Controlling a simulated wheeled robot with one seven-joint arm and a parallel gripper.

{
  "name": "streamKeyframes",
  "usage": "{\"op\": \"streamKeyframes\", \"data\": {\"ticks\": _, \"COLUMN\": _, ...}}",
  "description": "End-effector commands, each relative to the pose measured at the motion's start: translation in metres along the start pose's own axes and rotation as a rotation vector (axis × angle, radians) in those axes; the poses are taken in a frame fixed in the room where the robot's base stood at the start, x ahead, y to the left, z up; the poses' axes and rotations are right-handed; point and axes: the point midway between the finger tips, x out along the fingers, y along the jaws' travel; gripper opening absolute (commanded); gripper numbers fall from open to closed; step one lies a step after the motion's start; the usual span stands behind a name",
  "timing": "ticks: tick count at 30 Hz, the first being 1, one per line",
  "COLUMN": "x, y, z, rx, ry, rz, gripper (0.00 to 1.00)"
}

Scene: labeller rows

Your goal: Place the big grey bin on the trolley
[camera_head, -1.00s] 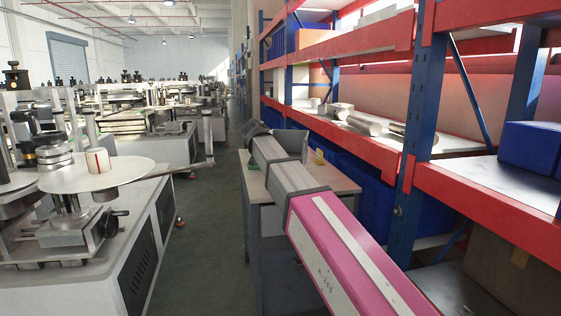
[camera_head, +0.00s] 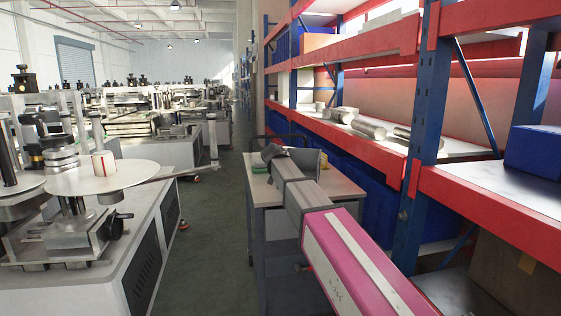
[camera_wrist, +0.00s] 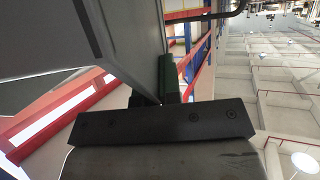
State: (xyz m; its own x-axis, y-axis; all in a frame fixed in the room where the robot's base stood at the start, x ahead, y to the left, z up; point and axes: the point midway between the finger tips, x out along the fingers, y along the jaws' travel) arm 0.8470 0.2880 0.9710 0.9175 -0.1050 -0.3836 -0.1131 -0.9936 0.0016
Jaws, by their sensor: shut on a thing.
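The big grey bin (camera_head: 304,157) shows in the head view beyond the end of my arm, over the trolley. The arm hides much of it. In the wrist view its grey wall (camera_wrist: 75,38) fills the upper left, close to the fingers. My gripper (camera_head: 272,153) is shut on the bin; the fingers also show in the wrist view (camera_wrist: 170,82). The trolley (camera_head: 344,187) has a pale top and a dark handle at its far end. I cannot tell whether the bin's base touches the trolley top.
Red and blue shelving (camera_head: 365,152) with metal rolls and blue bins runs close along the right. Labelling machines (camera_head: 110,240) line the left. The green aisle floor (camera_head: 215,215) between is clear.

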Motion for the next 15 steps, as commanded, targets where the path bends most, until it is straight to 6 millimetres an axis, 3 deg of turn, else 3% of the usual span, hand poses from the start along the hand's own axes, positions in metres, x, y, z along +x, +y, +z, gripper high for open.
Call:
{"op": "streamKeyframes", "data": {"ticks": 9, "x": 0.0006, "y": -0.0002, "z": 0.0009, "rx": -0.003, "ry": 0.003, "rz": -0.001, "gripper": 0.0}}
{"op": "streamKeyframes", "data": {"ticks": 10, "x": 0.0006, "y": -0.0002, "z": 0.0012, "rx": 0.0, "ry": 0.001, "rz": 0.0, "gripper": 0.15}}
{"op": "streamKeyframes", "data": {"ticks": 12, "x": 0.0005, "y": -0.0002, "z": 0.0011, "rx": 0.0, "ry": 0.001, "rz": 0.0, "gripper": 0.31}}
{"op": "streamKeyframes", "data": {"ticks": 15, "x": 0.0006, "y": -0.0001, "z": 0.001, "rx": 0.0, "ry": 0.001, "rz": 0.0, "gripper": 0.31}}
